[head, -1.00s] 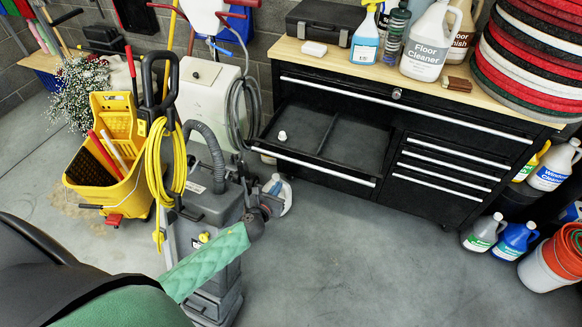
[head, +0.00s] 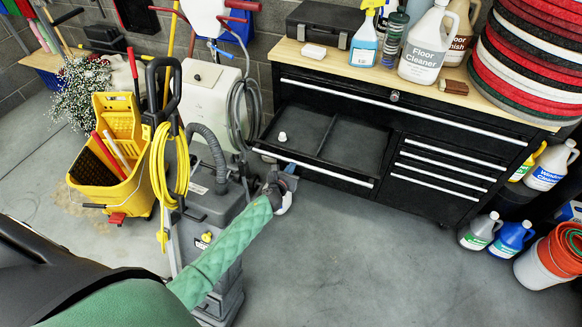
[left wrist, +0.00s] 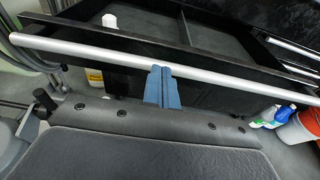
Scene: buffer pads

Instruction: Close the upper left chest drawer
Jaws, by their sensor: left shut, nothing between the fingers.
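The black tool chest (head: 440,135) has its upper left drawer (head: 325,170) pulled open. The drawer has a silver handle bar along its front edge, a divider inside and a small white object (head: 282,137) in its left part. The handle bar also shows in the left wrist view (left wrist: 90,57), running across the frame. My left gripper (head: 289,170) is at the drawer front, left of its middle. In the left wrist view its blue fingers (left wrist: 161,72) are shut and empty, with the tips at the bar's lower edge; whether they touch it I cannot tell. My right gripper is out of view.
A grey floor machine with a yellow cord (head: 172,170) stands close left of my arm, beside a yellow mop bucket (head: 115,165). Bottles and stacked pads (head: 525,50) stand on the chest top. Floor is clear in front of the chest.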

